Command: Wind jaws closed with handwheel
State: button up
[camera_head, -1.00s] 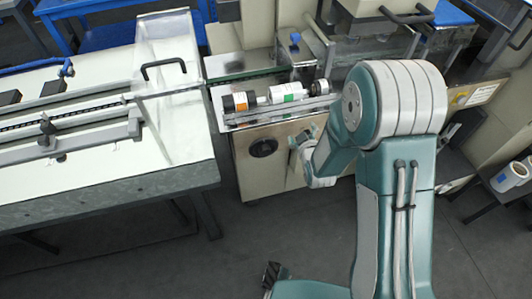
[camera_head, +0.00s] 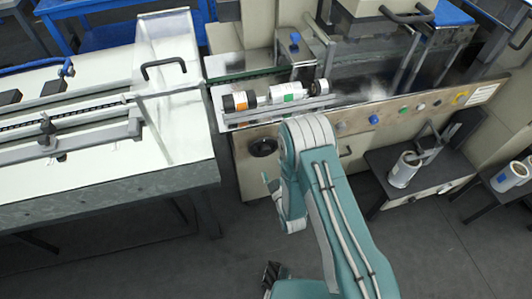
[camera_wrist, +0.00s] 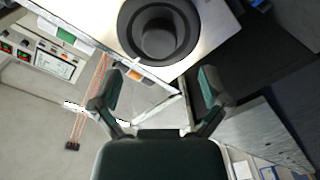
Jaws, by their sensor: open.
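The handwheel (camera_head: 262,147) is a black round wheel on the pale front panel of the machine. In the wrist view the handwheel (camera_wrist: 158,35) shows large at the top, with a raised central hub. My gripper (camera_head: 269,184) is below the wheel in the head view, with a gap between them. In the wrist view my gripper (camera_wrist: 158,82) is open and empty, its two dark green fingers spread wide. The wheel lies ahead of the fingertips, not between them. I cannot clearly make out the machine's jaws.
Bottles with orange (camera_head: 239,101) and green (camera_head: 286,92) labels lie on the machine bed above the wheel. A white conveyor table (camera_head: 190,150) stands to the left. Open floor lies below.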

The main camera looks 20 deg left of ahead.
aim_at(266, 154)
jog(key=x, duration=0.6)
jog(key=shift+w+a, duration=0.2)
jog(key=shift+w, duration=0.1)
jog(key=c, duration=1.1)
